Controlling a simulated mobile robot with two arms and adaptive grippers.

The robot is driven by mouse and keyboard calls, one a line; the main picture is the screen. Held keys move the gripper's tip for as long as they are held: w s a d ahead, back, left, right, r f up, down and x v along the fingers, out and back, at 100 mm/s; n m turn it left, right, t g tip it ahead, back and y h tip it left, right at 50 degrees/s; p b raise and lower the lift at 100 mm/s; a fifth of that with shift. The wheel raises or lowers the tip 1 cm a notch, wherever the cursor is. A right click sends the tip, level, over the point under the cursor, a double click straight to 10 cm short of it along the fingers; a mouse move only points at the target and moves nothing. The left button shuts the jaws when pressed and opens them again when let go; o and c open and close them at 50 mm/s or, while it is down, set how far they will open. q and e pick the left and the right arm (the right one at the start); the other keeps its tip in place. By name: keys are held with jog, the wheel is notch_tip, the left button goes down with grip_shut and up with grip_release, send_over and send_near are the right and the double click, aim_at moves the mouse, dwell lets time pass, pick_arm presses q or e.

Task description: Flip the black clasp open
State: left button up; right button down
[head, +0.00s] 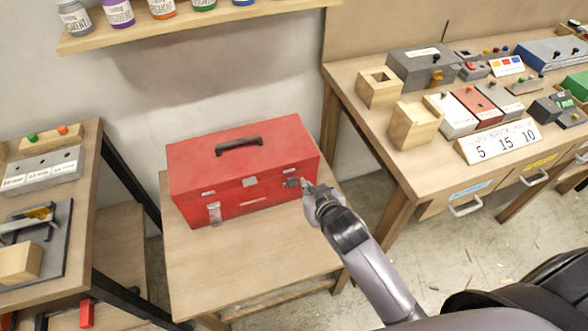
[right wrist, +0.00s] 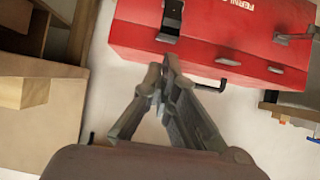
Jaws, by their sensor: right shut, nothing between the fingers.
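A red toolbox (head: 240,165) with its lid down stands on a small wooden table. The black clasp (head: 291,182) is at the right of its front face; it also shows at the top of the right wrist view (right wrist: 172,18). A silver clasp (head: 214,213) is at the left of the front. My right gripper (head: 308,191) is just right of the black clasp, its fingers shut and empty. In the right wrist view the fingertips (right wrist: 164,68) are close to the clasp's end; I cannot tell whether they touch. My left gripper is not in view.
The toolbox's black handle (head: 239,145) is on its lid. The small table (head: 250,250) is bare in front of the box. A workbench (head: 350,80) with several boxes is at the right, another bench (head: 80,185) at the left. A shelf of jars (head: 190,25) is above.

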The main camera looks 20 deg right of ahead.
aim_at(290, 166)
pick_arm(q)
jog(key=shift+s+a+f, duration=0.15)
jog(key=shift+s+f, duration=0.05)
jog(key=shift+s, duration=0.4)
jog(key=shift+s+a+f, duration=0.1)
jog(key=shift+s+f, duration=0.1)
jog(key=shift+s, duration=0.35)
pick_arm(e)
jog(key=x, duration=0.7)
jog(key=r+x, duration=0.1)
jog(key=x, duration=0.2)
jog(key=shift+w+a+f, duration=0.1)
jog(key=shift+w+a, duration=0.2)
jog(key=shift+w, duration=0.35)
